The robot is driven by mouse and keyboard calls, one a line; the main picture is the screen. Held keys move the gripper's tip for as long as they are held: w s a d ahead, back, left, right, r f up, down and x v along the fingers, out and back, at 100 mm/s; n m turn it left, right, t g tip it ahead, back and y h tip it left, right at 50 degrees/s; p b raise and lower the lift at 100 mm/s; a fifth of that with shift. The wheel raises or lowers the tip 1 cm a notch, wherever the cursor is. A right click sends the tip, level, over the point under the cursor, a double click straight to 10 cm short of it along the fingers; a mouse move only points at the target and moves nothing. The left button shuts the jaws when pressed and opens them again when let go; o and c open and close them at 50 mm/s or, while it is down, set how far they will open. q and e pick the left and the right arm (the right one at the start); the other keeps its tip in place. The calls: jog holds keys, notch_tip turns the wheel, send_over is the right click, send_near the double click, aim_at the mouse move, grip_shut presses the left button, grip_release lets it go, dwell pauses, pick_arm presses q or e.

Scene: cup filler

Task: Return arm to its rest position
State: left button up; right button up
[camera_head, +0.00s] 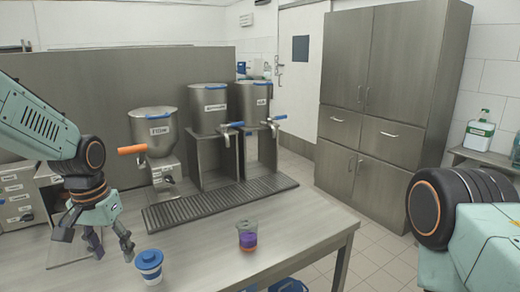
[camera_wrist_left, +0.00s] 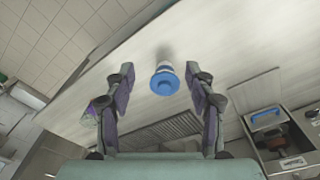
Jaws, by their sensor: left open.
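My left gripper (camera_head: 95,240) is open and empty above the left part of the table, just left of a small cup with a blue lid (camera_head: 149,266). In the left wrist view the blue-lidded cup (camera_wrist_left: 165,80) stands beyond and between the spread fingers (camera_wrist_left: 160,105), apart from them. My left arm comes in from the left in the head view and bends down at the wrist. A clear cup with purple contents (camera_head: 247,236) stands upright on the table to the right. My right arm shows at the lower right, but its gripper is out of view.
A steel dispenser with an orange handle (camera_head: 155,140) and two steel tanks with blue handles (camera_head: 208,108) stand at the back of the table (camera_head: 300,235). A dark drip grate (camera_head: 220,198) lies before them. A tall cabinet (camera_head: 385,90) stands behind to the right.

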pick_arm(q)
jog(key=w+d+f+t+b, duration=0.1)
jog(key=w+d+f+t, duration=0.25)
jog(key=f, duration=0.35)
jog(key=s+d+f+n+b, duration=0.1)
jog(key=s+f+b, duration=0.1)
jog(key=s+f, duration=0.3)
jog(key=s+d+f+b, duration=0.2)
jog(key=s+f, duration=0.1)
jog(key=f, duration=0.4)
jog(key=s+f+g+b, duration=0.2)
jog(key=s+f+b, duration=0.1)
jog(key=s+f, duration=0.7)
jog(key=s+d+f+g+b, duration=0.1)
jog(key=s+f+b, duration=0.3)
jog(key=s+f, duration=0.6)
jog(key=s+g, duration=0.1)
jog(key=s, duration=0.6)
jog(key=shift+s+f, duration=0.2)
jog(key=shift+s, duration=0.15)
jog(key=shift+d, duration=0.1)
